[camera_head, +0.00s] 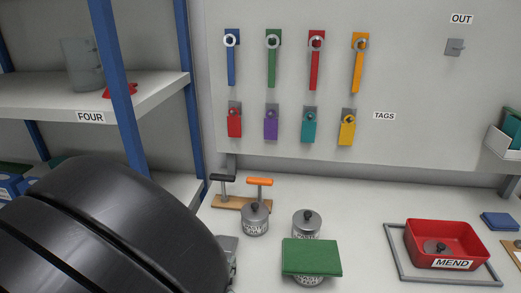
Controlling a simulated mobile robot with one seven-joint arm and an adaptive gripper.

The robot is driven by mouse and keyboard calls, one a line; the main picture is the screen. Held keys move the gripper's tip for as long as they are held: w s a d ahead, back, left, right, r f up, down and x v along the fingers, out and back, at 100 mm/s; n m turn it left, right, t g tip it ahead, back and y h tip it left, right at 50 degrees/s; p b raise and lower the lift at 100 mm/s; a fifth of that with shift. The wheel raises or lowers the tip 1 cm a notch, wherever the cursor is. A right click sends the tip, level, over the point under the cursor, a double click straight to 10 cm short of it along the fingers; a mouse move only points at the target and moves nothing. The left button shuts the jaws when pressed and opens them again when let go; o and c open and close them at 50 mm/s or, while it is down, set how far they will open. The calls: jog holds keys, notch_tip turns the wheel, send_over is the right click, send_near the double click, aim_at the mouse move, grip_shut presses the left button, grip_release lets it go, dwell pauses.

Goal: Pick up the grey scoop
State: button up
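I cannot make out a grey scoop for certain. A small grey piece (229,246) shows on the bench just right of my black arm, which hides most of it; I cannot tell what it is. A grey see-through jug-like vessel (80,68) stands on the upper shelf at the left, partly behind a blue post. My arm's large black rounded link fills the lower left. My gripper's fingers are not in view.
Lidded grey pots (255,219) stand on the bench, one under a green slab (311,257). A wooden stand (240,201) with upright handles is behind. A red MEND tray (485,240) holds a grey lid-like piece. Coloured straps and tags (235,124) hang on the wall panel.

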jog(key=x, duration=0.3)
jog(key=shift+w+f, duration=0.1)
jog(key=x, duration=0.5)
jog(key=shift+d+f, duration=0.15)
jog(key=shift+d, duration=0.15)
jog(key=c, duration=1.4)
